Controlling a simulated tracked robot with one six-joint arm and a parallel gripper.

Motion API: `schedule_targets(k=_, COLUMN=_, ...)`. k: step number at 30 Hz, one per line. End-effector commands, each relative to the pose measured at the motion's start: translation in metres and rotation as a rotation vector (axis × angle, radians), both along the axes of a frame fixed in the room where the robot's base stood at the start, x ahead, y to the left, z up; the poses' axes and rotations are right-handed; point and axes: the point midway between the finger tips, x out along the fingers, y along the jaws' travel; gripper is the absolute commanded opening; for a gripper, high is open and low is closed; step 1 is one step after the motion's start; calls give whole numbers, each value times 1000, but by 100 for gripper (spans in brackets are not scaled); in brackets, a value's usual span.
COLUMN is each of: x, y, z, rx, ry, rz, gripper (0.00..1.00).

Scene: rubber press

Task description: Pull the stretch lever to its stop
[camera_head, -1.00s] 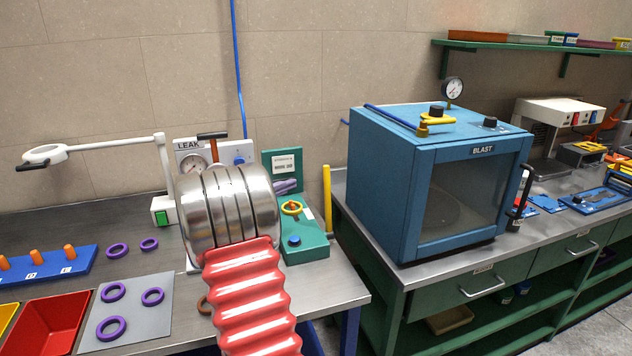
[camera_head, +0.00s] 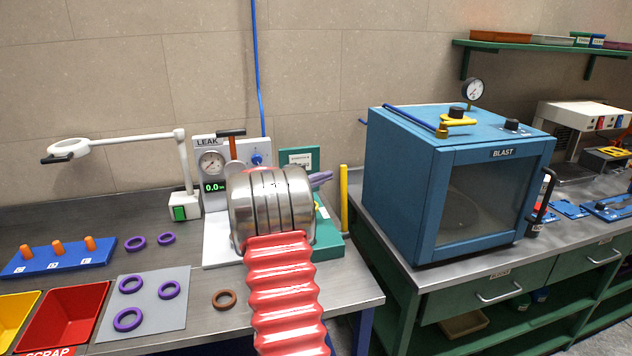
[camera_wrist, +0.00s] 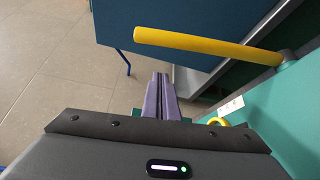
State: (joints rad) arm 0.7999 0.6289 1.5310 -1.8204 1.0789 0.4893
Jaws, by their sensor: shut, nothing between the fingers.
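The stretch lever appears to be the yellow rod (camera_head: 344,197) standing upright at the right end of the green station (camera_head: 327,236). In the wrist view the yellow rod (camera_wrist: 205,45) lies across the upper right, with a grey joint at its right end beside the teal panel. My gripper (camera_head: 321,178) has purple fingers and is just left of the rod in the head view. In the wrist view my gripper (camera_wrist: 163,78) is shut and empty, pointing below the rod and apart from it. My arm hides much of the green station.
A blue blast cabinet (camera_head: 402,190) stands right of the rod on another bench. A leak gauge panel (camera_head: 211,165) and a white lamp arm (camera_head: 185,165) are to the left. A brown ring (camera_head: 224,299) lies on the bench. A yellow knob (camera_wrist: 219,122) shows near my fingers.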

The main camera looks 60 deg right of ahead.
Motion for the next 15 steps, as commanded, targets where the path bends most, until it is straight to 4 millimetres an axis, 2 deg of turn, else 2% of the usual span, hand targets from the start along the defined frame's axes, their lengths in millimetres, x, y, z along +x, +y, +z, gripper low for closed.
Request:
schedule_targets(k=4, x=-5, y=-14, z=-1, rx=0, ry=-1, rz=-1, gripper=0)
schedule_targets(k=15, x=-28, y=5, z=5, rx=0, ry=0, rz=0, gripper=0)
